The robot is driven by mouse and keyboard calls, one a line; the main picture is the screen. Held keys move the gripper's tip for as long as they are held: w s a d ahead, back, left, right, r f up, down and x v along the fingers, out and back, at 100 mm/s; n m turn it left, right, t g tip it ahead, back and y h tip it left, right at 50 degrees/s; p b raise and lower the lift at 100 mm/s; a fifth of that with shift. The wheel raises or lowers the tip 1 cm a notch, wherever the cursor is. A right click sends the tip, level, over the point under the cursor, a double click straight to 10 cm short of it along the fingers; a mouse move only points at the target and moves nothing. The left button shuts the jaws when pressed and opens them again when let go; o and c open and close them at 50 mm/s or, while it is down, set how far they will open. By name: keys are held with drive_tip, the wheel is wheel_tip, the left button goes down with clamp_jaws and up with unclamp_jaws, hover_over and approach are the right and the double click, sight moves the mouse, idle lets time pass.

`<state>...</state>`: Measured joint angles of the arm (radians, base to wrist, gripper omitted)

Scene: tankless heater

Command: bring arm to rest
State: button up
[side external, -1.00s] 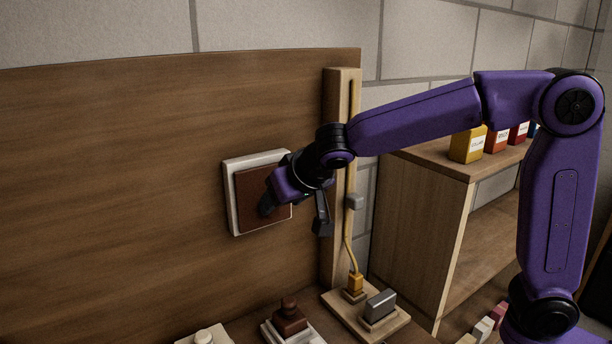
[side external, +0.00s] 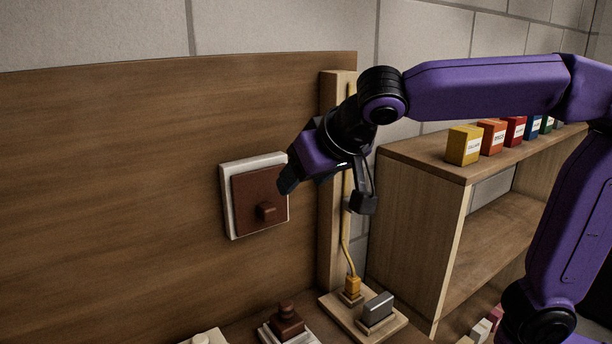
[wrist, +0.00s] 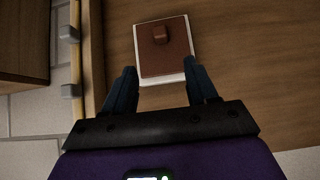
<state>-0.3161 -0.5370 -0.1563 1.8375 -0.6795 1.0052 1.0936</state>
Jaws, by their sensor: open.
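My purple arm holds its gripper (side external: 288,182) in the air in front of the brown wooden panel (side external: 110,170). The gripper also shows in the wrist view (wrist: 161,80), with its two dark fingers apart and nothing between them. Beyond the fingers is a brown wall plate with a small knob (side external: 260,202) on a white frame; it also shows in the wrist view (wrist: 165,52). The gripper is at the upper right of this plate in the side view and appears apart from it.
A wooden post (side external: 331,200) with a yellow cable stands right of the panel. Below are a board with a yellow plug and grey block (side external: 378,308), and a brown-knobbed fixture (side external: 287,322). A shelf (side external: 420,230) at right bears several coloured boxes (side external: 465,145).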

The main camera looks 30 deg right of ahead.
drive_tip(key=shift+f, duration=0.1)
drive_tip(key=s+d+f+n+g, duration=0.3)
drive_tip(key=s+d+f, duration=0.3)
drive_tip(key=s, duration=0.3)
drive_tip(key=s+d+f+n+g, duration=0.3)
drive_tip(key=s+d+f+n, duration=0.2)
drive_tip(key=s+f, duration=0.2)
drive_tip(key=s+d+f+n+g, duration=0.2)
drive_tip(key=s+d+f+n, duration=0.2)
drive_tip(key=s, duration=0.6)
wheel_tip(320, 180, down, 2)
drive_tip(key=d, duration=0.2)
drive_tip(key=shift+s+d+f+n+g, duration=0.25)
drive_tip(key=shift+s+d+n+g, duration=0.05)
drive_tip(key=shift+s+d+g, duration=0.1)
idle(0.5)
